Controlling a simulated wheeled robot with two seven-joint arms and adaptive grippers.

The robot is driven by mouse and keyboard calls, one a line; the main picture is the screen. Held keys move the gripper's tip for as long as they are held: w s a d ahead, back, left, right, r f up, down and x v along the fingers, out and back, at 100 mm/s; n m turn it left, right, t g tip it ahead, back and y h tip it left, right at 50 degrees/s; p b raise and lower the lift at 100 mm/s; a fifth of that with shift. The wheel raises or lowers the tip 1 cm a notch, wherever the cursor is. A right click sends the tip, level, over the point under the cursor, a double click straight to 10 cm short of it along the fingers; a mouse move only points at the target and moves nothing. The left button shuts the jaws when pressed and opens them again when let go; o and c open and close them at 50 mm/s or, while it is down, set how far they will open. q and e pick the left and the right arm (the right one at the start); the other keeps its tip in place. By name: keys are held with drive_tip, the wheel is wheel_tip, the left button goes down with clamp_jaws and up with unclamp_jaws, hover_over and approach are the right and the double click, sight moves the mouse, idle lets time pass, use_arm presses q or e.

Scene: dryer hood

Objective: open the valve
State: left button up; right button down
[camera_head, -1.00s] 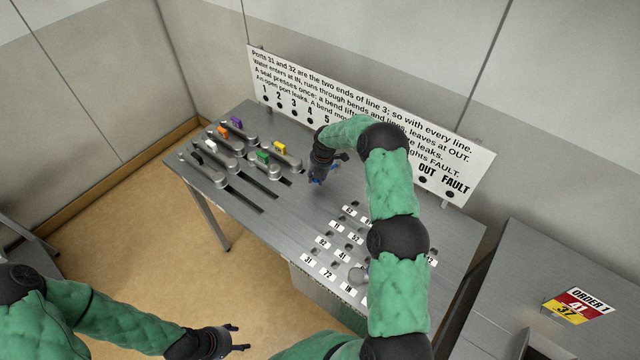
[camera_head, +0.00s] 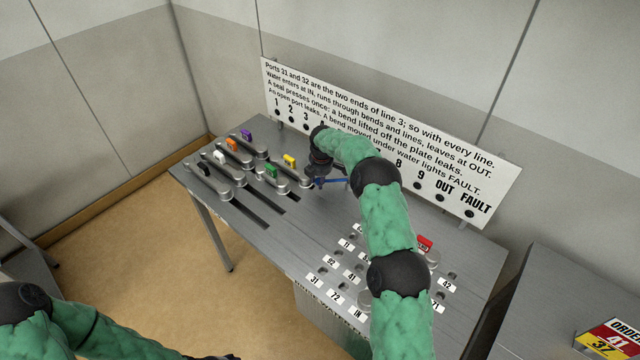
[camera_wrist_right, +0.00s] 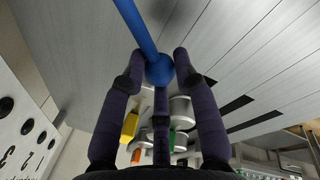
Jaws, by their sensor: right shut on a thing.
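A blue rod with a round ball end (camera_wrist_right: 159,69) shows in the wrist view, running from between my fingers to the top edge. It looks like the valve's handle. My right gripper (camera_wrist_right: 160,75) is shut on the ball end. What the rod's far end is fixed to is hidden behind my arm. My left gripper (camera_head: 215,357) only just shows at the bottom edge, too little to tell its state.
Bends with coloured tabs, such as the green one (camera_head: 271,171) and yellow one (camera_head: 290,160), stand in slots left of my right gripper. A red-tabbed piece (camera_head: 425,243) stands among numbered ports. A text sign (camera_head: 300,85) lines the table's back. An order card (camera_head: 610,338) lies right.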

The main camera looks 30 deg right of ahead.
drive_tip(key=shift+a+f, duration=0.1)
drive_tip(key=shift+a, duration=0.05)
drive_tip(key=c, duration=0.9)
unclamp_jaws()
drive_tip(key=shift+w, duration=0.15)
drive_tip(key=shift+c, duration=0.2)
drive_tip(key=shift+r, duration=0.25)
wheel_tip(320, 180, up, 11)
drive_tip(key=s, duration=0.2)
drive_tip(key=shift+s+a+r, duration=0.15)
drive_tip(key=shift+a, duration=0.1)
